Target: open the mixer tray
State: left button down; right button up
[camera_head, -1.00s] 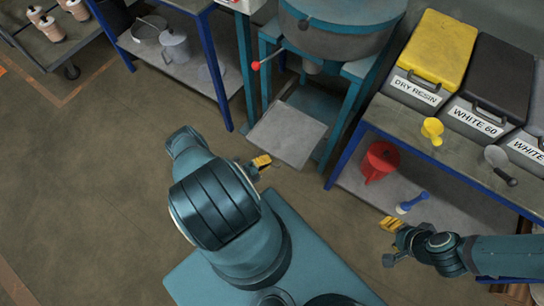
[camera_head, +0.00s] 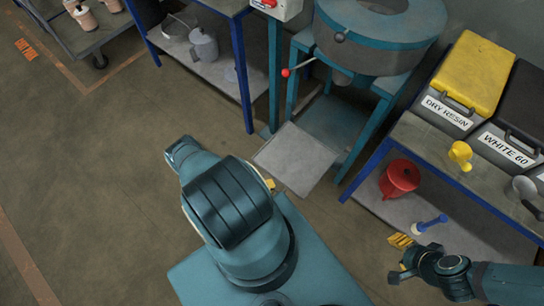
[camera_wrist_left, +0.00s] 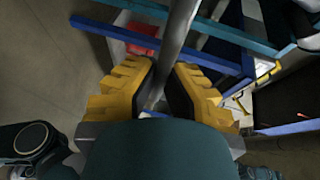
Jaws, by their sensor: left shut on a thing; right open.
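The mixer tray (camera_head: 296,159) is a flat grey plate that juts out low from the front of the teal mixer (camera_head: 370,45). My left gripper (camera_head: 270,184) is at the tray's near left edge, mostly hidden by my own arm, with only a yellow fingertip showing. In the left wrist view, its yellow fingers (camera_wrist_left: 160,88) are shut around a grey metal bar (camera_wrist_left: 178,35), which seems to be part of the tray. My right gripper (camera_head: 398,258) is open and empty at the lower right, near the right table's lower shelf.
A red-knobbed lever (camera_head: 286,73) sticks out from the mixer. The right table holds a yellow-lidded bin (camera_head: 478,70) and a yellow scoop (camera_head: 460,155). A red funnel (camera_head: 400,178) and blue brush (camera_head: 432,223) are on its lower shelf. Floor on the left is clear.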

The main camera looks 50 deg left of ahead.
pick_arm(q)
jog(key=shift+d, duration=0.2)
jog(key=c, duration=1)
grip_release()
jog(key=shift+a, duration=0.1)
jog(key=v, duration=1.2)
